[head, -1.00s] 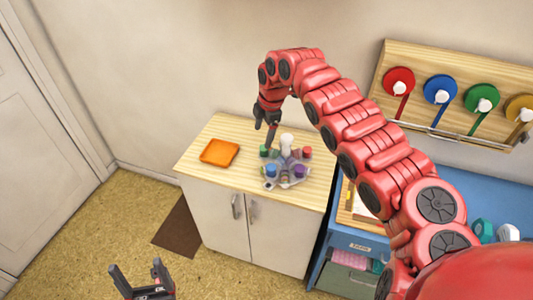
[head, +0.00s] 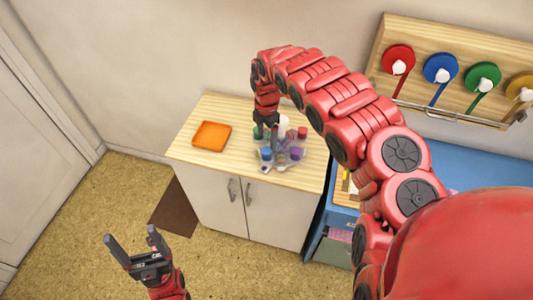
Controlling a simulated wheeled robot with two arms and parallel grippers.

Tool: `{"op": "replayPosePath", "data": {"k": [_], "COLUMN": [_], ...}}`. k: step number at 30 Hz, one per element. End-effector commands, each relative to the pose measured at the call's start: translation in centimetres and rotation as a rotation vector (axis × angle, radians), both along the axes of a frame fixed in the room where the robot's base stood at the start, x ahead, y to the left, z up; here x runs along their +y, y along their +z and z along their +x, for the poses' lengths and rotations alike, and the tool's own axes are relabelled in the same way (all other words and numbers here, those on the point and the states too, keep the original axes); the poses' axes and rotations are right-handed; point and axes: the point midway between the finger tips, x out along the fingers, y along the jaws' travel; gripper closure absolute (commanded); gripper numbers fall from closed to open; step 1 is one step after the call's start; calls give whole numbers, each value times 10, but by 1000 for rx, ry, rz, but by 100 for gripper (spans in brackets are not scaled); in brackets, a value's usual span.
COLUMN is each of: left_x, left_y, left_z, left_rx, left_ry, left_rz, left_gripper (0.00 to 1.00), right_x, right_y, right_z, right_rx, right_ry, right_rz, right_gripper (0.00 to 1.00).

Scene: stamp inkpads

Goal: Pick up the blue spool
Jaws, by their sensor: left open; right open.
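A blue roll (head: 440,68) hangs on a peg of the wall rack at the upper right, with a blue strip hanging from it. A small blue-topped piece (head: 265,154) also sits in the clear holder (head: 291,160) on the cabinet. My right gripper (head: 274,138) reaches down over that holder, open, far left of the blue roll; its fingertips overlap the holder's contents, and I cannot tell whether they touch. My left gripper (head: 132,238) is open and empty above the floor at the lower left.
Red (head: 398,58), green (head: 482,77) and yellow (head: 520,108) rolls hang on the same rack. An orange tray (head: 211,135) lies on the cabinet top (head: 190,155). A blue cart (head: 459,172) stands below the rack, partly hidden by my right arm.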

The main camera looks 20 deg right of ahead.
Motion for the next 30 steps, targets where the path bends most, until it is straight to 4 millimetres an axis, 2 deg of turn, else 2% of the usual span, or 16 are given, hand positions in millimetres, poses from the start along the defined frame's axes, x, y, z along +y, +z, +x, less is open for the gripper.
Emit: {"op": "replayPosePath", "data": {"k": [8, 13, 18, 27, 28, 30], "left_x": [0, 0, 0, 0, 0, 0], "left_y": [12, 28, 29, 29, 29, 29], "left_z": [0, 0, 0, 0, 0, 0], "left_rx": [0, 0, 0, 0, 0, 0], "left_ry": [0, 0, 0, 0, 0, 0], "left_rz": [0, 0, 0, 0, 0, 0], "left_gripper": [20, 20, 20, 20, 20, 20], "right_x": [2, 7, 7, 5, 5, 5], "right_y": [-16, -39, -56, -60, -60, -60], "right_z": [-3, -8, -6, -6, -6, -6], "right_rx": [6, 5, 1, 0, 0, 0], "right_ry": [-1, 1, -1, -2, -1, -2], "right_rz": [3, 3, 4, 0, 0, 0], "right_gripper": [19, 19, 19, 19, 21, 33]}}
